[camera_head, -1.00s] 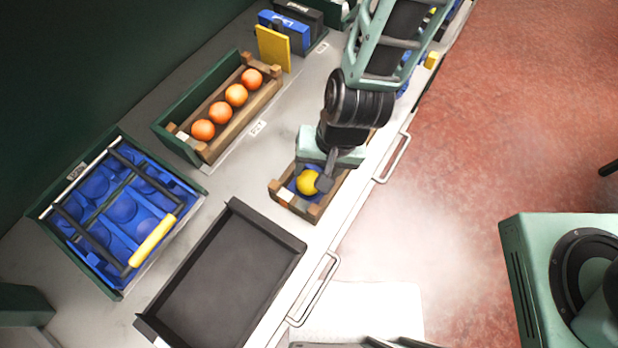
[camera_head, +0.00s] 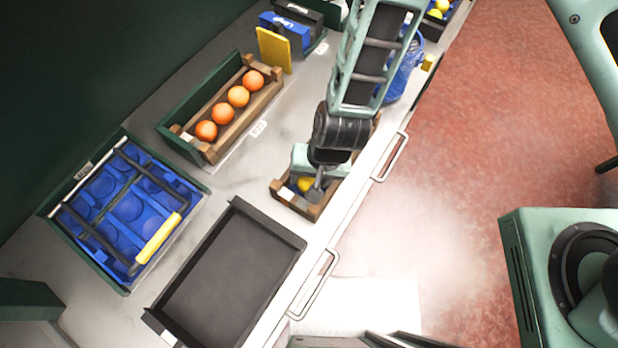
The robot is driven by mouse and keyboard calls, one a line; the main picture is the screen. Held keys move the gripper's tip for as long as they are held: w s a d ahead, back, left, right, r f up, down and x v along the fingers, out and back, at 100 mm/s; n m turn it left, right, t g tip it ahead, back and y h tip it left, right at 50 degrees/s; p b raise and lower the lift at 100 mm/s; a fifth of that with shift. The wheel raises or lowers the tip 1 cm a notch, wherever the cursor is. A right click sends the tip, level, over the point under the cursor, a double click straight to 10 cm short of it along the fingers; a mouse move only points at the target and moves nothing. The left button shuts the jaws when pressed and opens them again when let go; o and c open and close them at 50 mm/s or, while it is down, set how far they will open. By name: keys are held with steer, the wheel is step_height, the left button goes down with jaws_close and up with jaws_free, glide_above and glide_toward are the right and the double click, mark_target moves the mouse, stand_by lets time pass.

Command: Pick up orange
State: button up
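Several oranges stand in a row in a wooden crate (camera_head: 225,137) with a green back panel; one is the nearest orange (camera_head: 206,130). My gripper (camera_head: 312,190) is over a second, smaller wooden crate (camera_head: 299,206) to the right of that row, away from the oranges. A yellow round fruit (camera_head: 305,184) lies in this smaller crate, partly hidden by my gripper. A finger shows beside the fruit. The frames do not show whether the fingers are open or closed on it.
An empty dark tray (camera_head: 226,270) lies in front of the crates. A blue moulded tray with bars and a yellow handle (camera_head: 158,238) is at the left. A yellow board (camera_head: 273,50) and blue box stand behind the orange crate. Metal handles (camera_head: 316,284) line the counter's edge.

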steer(key=c, duration=0.5)
steer(key=shift+c, duration=0.3)
steer(key=shift+r, duration=0.15)
